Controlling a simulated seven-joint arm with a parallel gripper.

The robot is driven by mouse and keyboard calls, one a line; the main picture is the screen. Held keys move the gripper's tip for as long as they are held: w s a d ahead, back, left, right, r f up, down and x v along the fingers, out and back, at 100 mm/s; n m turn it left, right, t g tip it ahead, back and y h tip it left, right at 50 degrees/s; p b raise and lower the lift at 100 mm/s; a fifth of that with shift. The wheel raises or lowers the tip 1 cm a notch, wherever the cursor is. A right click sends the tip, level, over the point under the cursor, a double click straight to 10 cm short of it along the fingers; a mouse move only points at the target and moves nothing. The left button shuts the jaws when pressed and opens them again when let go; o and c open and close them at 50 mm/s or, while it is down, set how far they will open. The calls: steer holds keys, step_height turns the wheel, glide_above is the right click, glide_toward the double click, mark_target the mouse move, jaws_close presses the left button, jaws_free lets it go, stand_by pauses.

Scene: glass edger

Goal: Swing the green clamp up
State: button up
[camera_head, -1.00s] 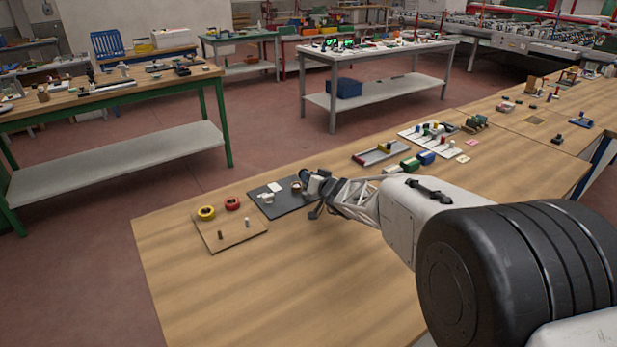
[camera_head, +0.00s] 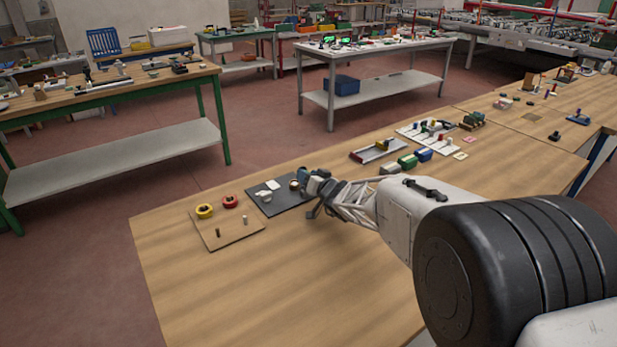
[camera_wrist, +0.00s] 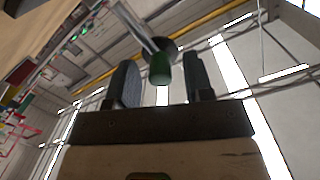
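The green clamp shows in the wrist view as a green grip (camera_wrist: 160,68) on a metal rod that runs up to the left, with a dark round part behind it. My gripper (camera_wrist: 161,82) is open, one dark finger on each side of the green grip. A gap shows on both sides of the grip, so the fingers look apart from it. In the head view my gripper (camera_head: 306,188) is low at the right edge of a dark board (camera_head: 266,207). There the clamp is hidden or too small to make out.
White pieces lie on the dark board. A wooden board (camera_head: 213,241) with two pegs and yellow and red rings (camera_head: 204,211) is to its left. A grey tray (camera_head: 377,153) and green and blue blocks (camera_head: 424,154) stand behind my arm. The front of the wooden table (camera_head: 270,290) is clear.

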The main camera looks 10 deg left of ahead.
steer(key=shift+s+d, duration=0.1)
stand_by(0.3)
steer(key=v, duration=0.7)
steer(key=shift+s+d, duration=0.2)
stand_by(0.4)
steer(key=s+d+r+g+h, duration=0.1)
steer(key=s+d+r+g, duration=0.3)
steer(key=s+r, duration=0.5)
steer(key=s+d+r+g+h, duration=0.1)
steer(key=s+d+r+g, duration=0.25)
steer(key=s+r, duration=0.45)
steer(key=s+d+m+g+h, duration=0.1)
steer(key=s+d+h, duration=0.4)
steer(key=s+d, duration=0.5)
steer(key=s+d+r+m+g+h, duration=0.1)
steer(key=s+d+m+h, duration=0.2)
steer(key=s+d, duration=0.8)
steer(key=s+h, duration=0.2)
steer(key=s, duration=0.6)
steer(key=shift+r+m, duration=0.25)
steer(key=shift+m, duration=0.15)
